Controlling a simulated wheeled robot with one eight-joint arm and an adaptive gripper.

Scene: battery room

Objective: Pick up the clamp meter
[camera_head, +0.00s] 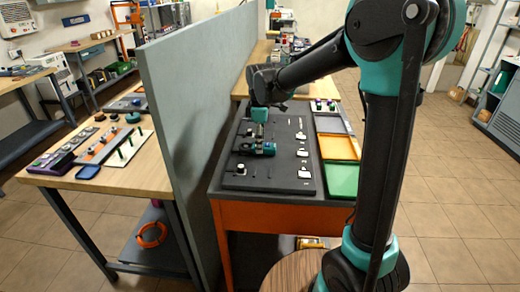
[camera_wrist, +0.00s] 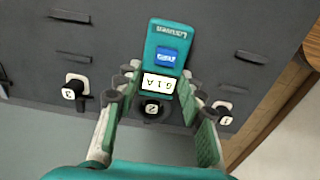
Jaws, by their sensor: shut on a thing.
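The clamp meter (camera_wrist: 163,40) is teal with a blue label and a lit white display in the wrist view. My gripper (camera_wrist: 160,82) is shut on it, with a finger on each side near the display. The meter's lower end lies by a dark round part marked 2, partly hidden. In the head view my gripper (camera_head: 258,137) is low over the dark panel, and the teal and black meter (camera_head: 266,149) shows small at its fingers. Whether the meter touches the panel is unclear.
The dark panel (camera_head: 241,178) has slots and white-tagged pegs; tags 3 (camera_wrist: 69,93) and 1 (camera_wrist: 224,120) flank the meter. Green (camera_head: 343,181), orange (camera_head: 338,148) and grey trays stand to the right. A tall grey partition (camera_head: 195,110) rises on the left.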

